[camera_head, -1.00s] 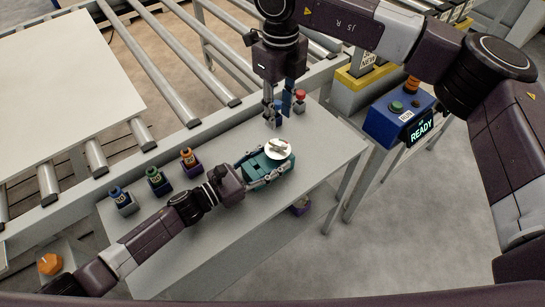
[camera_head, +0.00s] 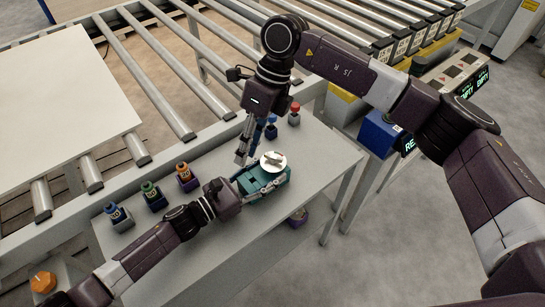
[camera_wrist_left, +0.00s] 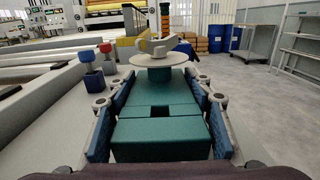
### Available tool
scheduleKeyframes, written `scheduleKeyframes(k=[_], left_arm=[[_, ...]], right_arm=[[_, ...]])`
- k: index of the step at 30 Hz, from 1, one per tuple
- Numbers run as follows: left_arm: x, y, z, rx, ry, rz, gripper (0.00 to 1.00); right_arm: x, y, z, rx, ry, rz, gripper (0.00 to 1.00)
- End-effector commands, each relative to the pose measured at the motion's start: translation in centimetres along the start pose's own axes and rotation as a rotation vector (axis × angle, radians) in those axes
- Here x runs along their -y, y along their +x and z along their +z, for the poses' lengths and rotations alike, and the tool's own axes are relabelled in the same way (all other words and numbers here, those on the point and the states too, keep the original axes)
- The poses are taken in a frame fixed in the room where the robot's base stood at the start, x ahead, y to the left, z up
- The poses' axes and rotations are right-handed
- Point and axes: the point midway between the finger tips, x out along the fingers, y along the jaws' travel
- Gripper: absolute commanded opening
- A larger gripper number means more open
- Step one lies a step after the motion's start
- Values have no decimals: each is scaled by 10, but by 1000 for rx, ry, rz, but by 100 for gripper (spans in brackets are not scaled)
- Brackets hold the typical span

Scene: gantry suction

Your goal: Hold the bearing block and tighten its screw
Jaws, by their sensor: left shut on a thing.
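The teal bearing block (camera_head: 265,188) lies on the grey bench. My left gripper (camera_head: 250,183) is shut on it from the left. The left wrist view shows the block (camera_wrist_left: 158,138) between the two blue-padded fingers (camera_wrist_left: 158,120). A round white disc (camera_head: 267,168) sits on the block's far end, with a small pale grey winged piece (camera_head: 274,157) on top that looks like the screw. My right gripper (camera_head: 247,146) points down just behind the block, apart from the disc. Its fingers overlap in this view, so its opening and any contents are unclear.
Blue-topped (camera_head: 271,128) and red-topped (camera_head: 294,113) holders stand behind the block. Blue, green and orange-topped holders (camera_head: 184,176) stand along the bench's left side. A roller conveyor (camera_head: 165,90) runs behind. The bench (camera_head: 320,155) is clear right of the block.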

Motion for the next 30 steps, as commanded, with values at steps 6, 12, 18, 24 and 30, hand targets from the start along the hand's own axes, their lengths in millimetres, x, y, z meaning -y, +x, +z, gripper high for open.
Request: scheduleKeyframes(k=[6,12,18,24,30], left_arm=[[0,0,0,0,0,0,0],[0,0,0,0,0,0,0],[0,0,0,0,0,0,0],[0,0,0,0,0,0,0],[0,0,0,0,0,0,0]], right_arm=[[-38,24,13,241,-195,270,24],[-48,25,16,521,-317,405,24],[-31,19,5,820,-374,420,24],[6,16,-27,1089,-376,313,24],[51,20,-81,1277,-342,106,24]])
